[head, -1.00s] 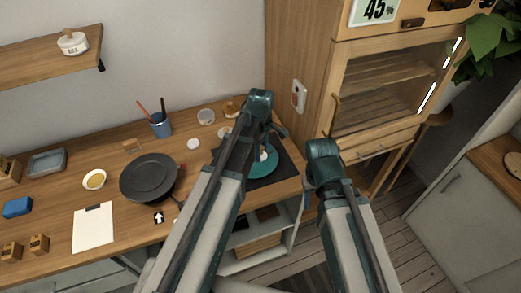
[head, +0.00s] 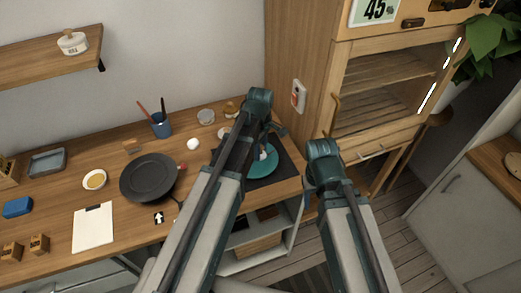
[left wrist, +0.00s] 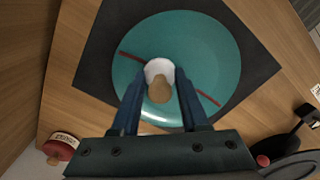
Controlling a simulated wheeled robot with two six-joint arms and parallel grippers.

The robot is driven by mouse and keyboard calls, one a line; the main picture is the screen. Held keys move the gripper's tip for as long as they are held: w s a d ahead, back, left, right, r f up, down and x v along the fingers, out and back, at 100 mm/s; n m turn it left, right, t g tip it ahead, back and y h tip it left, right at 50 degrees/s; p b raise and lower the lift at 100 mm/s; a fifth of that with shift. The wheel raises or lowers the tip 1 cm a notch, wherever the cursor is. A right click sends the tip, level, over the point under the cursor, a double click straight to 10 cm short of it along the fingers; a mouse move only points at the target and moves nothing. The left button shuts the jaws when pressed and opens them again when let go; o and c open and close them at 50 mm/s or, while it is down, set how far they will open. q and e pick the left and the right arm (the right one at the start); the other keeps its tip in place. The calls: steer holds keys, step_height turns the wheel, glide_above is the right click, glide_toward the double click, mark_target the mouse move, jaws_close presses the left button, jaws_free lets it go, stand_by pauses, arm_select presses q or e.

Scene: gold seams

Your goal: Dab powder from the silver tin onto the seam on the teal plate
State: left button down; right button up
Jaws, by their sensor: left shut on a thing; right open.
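The teal plate (left wrist: 215,50) lies on a dark mat, with a dark red seam (left wrist: 207,97) running across it. In the head view the plate (head: 268,163) is partly covered by my left arm. My left gripper (left wrist: 160,95) is shut on a small dabber (left wrist: 159,72) with a tan handle and a white round end. The dabber is over the middle of the plate, in line with the seam. I cannot tell whether it touches the plate. A small pale round container (head: 206,116) stands behind; I cannot tell whether it is the silver tin. My right gripper is hidden behind its arm.
A red labelled container (left wrist: 60,147) is near the plate. A wooden cabinet borders the counter's right.

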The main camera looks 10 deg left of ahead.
arm_select(q)
steer(key=shift+w+a, duration=0.2)
steer(key=shift+w, duration=0.05)
steer(key=shift+s+d, duration=0.1)
steer(key=shift+s+d, duration=0.2)
steer(key=shift+s, duration=0.05)
steer(key=shift+a, duration=0.85)
steer(key=shift+s, duration=0.1)
steer(key=shift+s, duration=0.1)
steer(key=shift+s+a, duration=0.25)
steer(key=shift+s, duration=0.55)
